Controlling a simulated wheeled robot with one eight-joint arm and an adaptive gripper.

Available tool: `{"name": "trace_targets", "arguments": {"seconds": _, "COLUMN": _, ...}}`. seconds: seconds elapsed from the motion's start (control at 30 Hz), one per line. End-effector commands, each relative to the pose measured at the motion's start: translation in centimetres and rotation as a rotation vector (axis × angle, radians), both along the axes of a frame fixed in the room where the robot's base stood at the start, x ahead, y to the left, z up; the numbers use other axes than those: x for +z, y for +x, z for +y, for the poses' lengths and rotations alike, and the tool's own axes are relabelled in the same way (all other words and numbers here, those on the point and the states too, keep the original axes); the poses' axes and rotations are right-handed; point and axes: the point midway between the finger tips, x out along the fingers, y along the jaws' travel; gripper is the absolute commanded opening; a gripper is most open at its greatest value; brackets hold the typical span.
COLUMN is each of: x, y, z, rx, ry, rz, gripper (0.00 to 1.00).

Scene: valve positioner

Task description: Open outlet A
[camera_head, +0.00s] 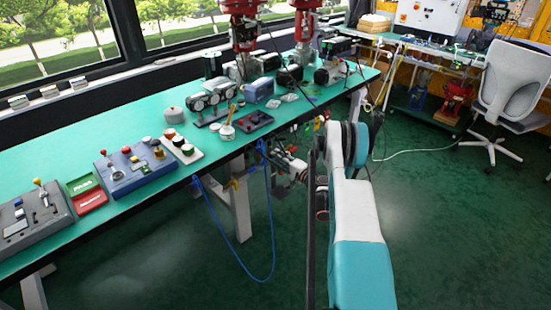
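No label reading outlet A can be made out. Small coloured fittings (305,128), with red, yellow and green bits, sit at the front edge of the green bench (110,138). My white and teal arm (359,225) stands in front of the bench, its dark joint close to these fittings. A cluster of grey, black and red parts (291,165) shows left of the arm, just below the bench edge. I cannot tell whether it is my gripper or bench fittings, so the fingers and any grip are not clear.
Control boxes, a blue one (135,167) and a grey one (33,217), lie on the bench's left part. A blue hose (240,275) hangs in a loop below the edge. A white chair (511,92) stands at the right. The floor right of my arm is mostly clear.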

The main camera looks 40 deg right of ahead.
Motion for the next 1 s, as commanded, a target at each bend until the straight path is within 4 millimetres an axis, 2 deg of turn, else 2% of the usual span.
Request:
{"name": "trace_targets", "arguments": {"seconds": 0.07, "x": 0.00, "y": 0.00, "z": 0.00, "rx": 0.000, "ry": 0.000, "rz": 0.000, "gripper": 0.26}}
{"name": "trace_targets", "arguments": {"seconds": 0.17, "x": 0.00, "y": 0.01, "z": 0.00, "rx": 0.000, "ry": 0.000, "rz": 0.000, "gripper": 0.03}}
{"name": "trace_targets", "arguments": {"seconds": 0.2, "x": 0.00, "y": 0.01, "z": 0.00, "rx": 0.000, "ry": 0.000, "rz": 0.000, "gripper": 0.00}}
{"name": "trace_targets", "arguments": {"seconds": 0.67, "x": -0.04, "y": 0.00, "z": 0.00, "rx": 0.000, "ry": 0.046, "rz": 0.005, "gripper": 0.00}}
{"name": "trace_targets", "arguments": {"seconds": 1.0, "x": -0.06, "y": -0.03, "z": 0.01, "rx": 0.000, "ry": 0.277, "rz": 0.023, "gripper": 0.00}}
